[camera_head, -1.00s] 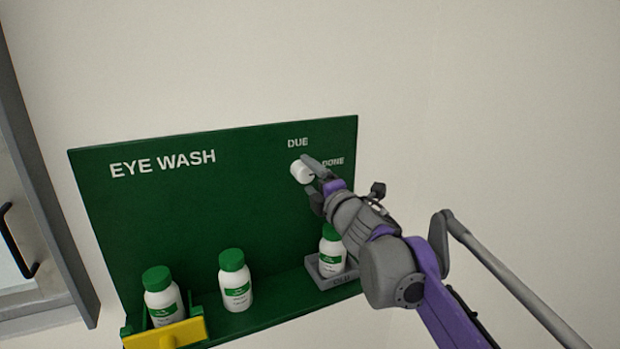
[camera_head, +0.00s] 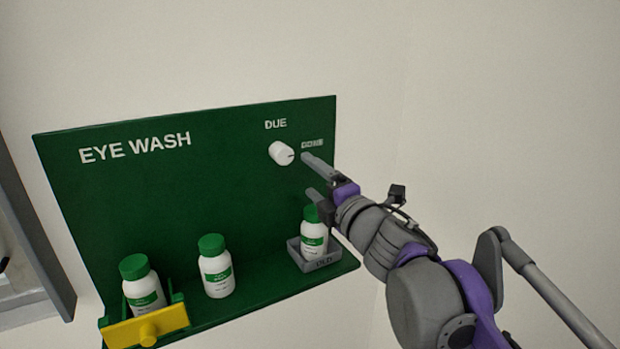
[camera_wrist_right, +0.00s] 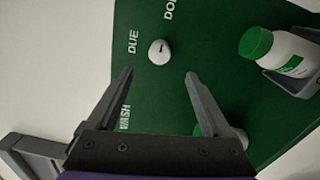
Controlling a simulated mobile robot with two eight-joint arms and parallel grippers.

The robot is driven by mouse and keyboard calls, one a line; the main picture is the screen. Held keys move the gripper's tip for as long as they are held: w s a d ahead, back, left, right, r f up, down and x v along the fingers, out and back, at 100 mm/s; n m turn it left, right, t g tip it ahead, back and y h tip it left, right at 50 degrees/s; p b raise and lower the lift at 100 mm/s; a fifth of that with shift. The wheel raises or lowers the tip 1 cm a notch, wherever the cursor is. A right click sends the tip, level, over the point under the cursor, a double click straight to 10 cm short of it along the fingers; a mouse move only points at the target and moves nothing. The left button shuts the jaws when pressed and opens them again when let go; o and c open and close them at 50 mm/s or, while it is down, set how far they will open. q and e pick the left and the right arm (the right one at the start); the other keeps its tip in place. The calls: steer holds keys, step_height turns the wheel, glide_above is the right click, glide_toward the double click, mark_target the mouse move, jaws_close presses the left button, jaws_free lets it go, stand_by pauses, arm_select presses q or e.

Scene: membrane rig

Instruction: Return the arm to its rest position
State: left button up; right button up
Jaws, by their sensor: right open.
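My right gripper (camera_head: 312,177) is open and empty in front of the green eye wash board (camera_head: 150,190), just right of the white knob (camera_head: 281,153). The knob is apart from the fingers, and its dark mark points right toward the DONE label, which a fingertip partly covers. In the right wrist view the knob (camera_wrist_right: 159,52) shows beyond the gap between the spread fingers of the gripper (camera_wrist_right: 160,75). My left gripper is not in view.
A white bottle with green cap (camera_head: 313,238) stands in the grey OLD tray (camera_head: 318,263) below my gripper. Another bottle (camera_head: 215,268) stands mid-shelf. A third (camera_head: 140,285) sits behind a yellow front piece (camera_head: 150,326) at left. The wall at right is clear.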

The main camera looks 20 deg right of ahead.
steer(key=shift+f, duration=0.1)
steer(key=s+d+f+m+g+h, duration=0.3)
steer(key=s+f+m, duration=0.3)
steer(key=f, duration=0.4)
steer(key=s+d+f+m+g+h, duration=0.2)
steer(key=s+f+m+h, duration=0.15)
steer(key=f+m, duration=0.6)
steer(key=s+a+f+m+g+y, duration=0.1)
steer(key=s+a+f+m+g, duration=0.2)
steer(key=s+f, duration=0.5)
steer(key=s+a+f+m+g+y, duration=0.2)
steer(key=s+f, duration=0.6)
steer(key=f, duration=0.5)
steer(key=a+m+g, duration=0.1)
steer(key=g, duration=0.1)
steer(key=shift+s+a+g, duration=0.25)
steer(key=shift+a+g, duration=0.1)
steer(key=shift+g, duration=0.05)
